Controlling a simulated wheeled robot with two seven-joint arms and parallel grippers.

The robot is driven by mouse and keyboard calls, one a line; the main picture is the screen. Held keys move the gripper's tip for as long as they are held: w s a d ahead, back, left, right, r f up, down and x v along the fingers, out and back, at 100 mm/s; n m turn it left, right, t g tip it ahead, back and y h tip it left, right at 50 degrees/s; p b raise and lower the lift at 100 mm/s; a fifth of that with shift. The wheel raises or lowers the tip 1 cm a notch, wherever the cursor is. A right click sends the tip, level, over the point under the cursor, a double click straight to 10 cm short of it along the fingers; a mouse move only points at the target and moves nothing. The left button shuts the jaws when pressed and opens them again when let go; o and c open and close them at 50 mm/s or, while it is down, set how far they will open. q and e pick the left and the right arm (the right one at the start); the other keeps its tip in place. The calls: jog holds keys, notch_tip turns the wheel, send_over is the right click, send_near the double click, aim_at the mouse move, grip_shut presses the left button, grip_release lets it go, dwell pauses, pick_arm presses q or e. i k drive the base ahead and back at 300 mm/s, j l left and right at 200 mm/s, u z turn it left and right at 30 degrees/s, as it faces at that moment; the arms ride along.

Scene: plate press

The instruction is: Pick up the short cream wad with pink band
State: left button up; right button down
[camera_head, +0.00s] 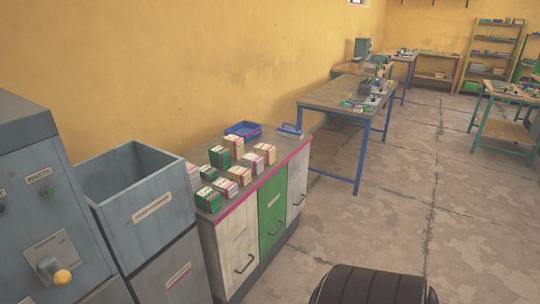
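Several banded wads stand on the grey counter top (280,149) left of centre. A low, cream wad with a pinkish band (226,187) lies near the counter's front edge, between green wads and other cream ones; it looks like the short one. Other cream wads with pinkish or red bands stand close by, one just behind it (240,175), one farther right (252,161) and one at the back right (265,153). Their heights and band colours are hard to tell apart at this size. Neither of my grippers is in view.
Green wads (208,199) stand among the cream ones. A blue tray (243,131) lies at the counter's back.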

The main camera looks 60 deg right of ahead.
aim_at(242, 177)
jog(key=z, duration=1.75)
jog(key=i+l+u, duration=0.15)
jog(key=i, duration=0.2)
jog(key=i+l+u, duration=0.2)
jog(key=i, duration=0.2)
